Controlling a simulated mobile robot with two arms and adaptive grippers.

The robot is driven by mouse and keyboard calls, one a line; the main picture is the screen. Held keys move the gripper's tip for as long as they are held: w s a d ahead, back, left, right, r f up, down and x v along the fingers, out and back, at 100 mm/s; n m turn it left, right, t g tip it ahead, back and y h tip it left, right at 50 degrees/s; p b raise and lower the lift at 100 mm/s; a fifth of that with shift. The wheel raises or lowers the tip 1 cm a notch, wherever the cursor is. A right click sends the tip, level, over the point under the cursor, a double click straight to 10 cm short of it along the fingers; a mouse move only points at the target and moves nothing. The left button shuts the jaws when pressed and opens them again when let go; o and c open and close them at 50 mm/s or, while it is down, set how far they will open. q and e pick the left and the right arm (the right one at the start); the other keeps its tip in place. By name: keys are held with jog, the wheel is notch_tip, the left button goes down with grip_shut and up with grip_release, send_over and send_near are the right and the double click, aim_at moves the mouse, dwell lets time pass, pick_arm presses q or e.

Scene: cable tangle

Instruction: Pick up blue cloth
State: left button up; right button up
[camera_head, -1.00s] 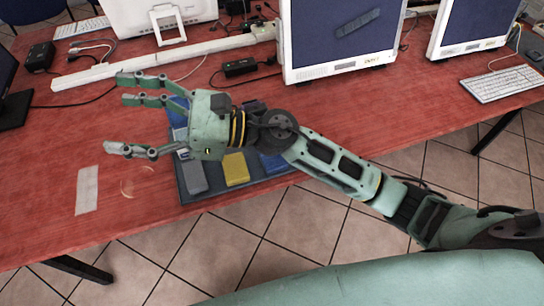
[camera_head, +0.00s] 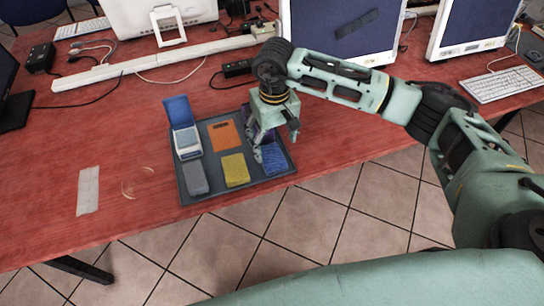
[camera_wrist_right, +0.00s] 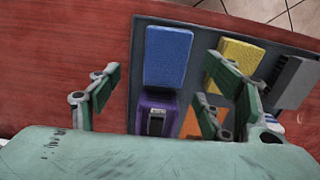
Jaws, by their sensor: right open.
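The blue cloth (camera_head: 276,160) is a flat blue rectangle at the front right corner of a dark tray (camera_head: 212,192). In the right wrist view the blue cloth (camera_wrist_right: 168,57) lies near the tray's edge, beside a purple item (camera_wrist_right: 156,114). My right gripper (camera_head: 275,146) points down over the right side of the tray, just behind and above the cloth. In the wrist view its fingers (camera_wrist_right: 160,82) are spread apart and empty, with the cloth and purple item between them. In the head view the gripper partly hides the purple item. My left gripper is not in view.
The tray also holds a yellow block (camera_head: 235,170), a grey block (camera_head: 194,178), an orange item (camera_head: 223,135) and a white-blue case with a raised lid (camera_head: 186,142). Monitors (camera_head: 340,30) and cables stand behind. The red table (camera_head: 130,150) is mostly clear left of the tray.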

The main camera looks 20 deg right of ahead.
aim_at(272, 156)
jog(key=f, duration=0.2)
jog(key=f+p, duration=0.1)
jog(key=shift+s+a+f, duration=0.35)
jog(key=shift+a, duration=0.05)
jog(key=shift+w+f, duration=0.1)
jog(key=shift+f, duration=0.4)
jog(key=c, duration=1.1)
